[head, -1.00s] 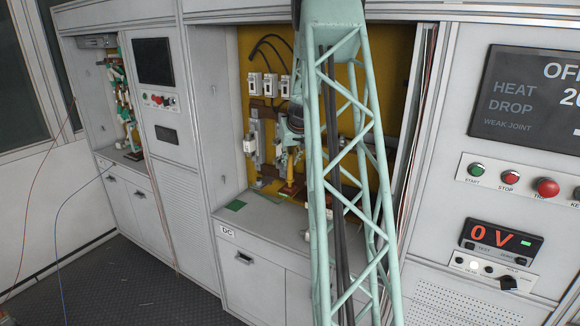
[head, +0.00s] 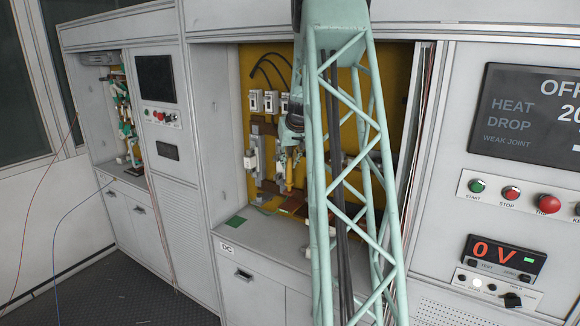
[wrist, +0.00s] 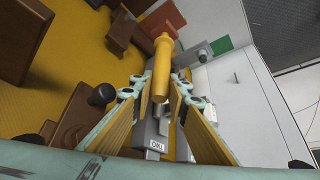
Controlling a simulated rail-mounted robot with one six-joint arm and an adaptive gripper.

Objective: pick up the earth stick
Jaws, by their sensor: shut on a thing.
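The earth stick is a yellow-orange rod (wrist: 162,65) with a rounded end, in the middle of the wrist view. My gripper (wrist: 156,92) has its two pads on either side of the rod and is shut on it. The rod's other end is hidden between the fingers. In the head view my gripper (head: 289,150) is inside the yellow-backed bay, and the stick shows as a short upright yellow piece (head: 289,178) below it. Whether the stick touches anything beneath it I cannot tell.
A reddish-brown plate (head: 291,204) and a green mat (head: 236,222) lie on the bay's shelf. White fuse units (head: 254,101) and brown blocks (wrist: 75,128) stand close by on the yellow back panel (wrist: 70,45). The bay's right side is partly behind my arm.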

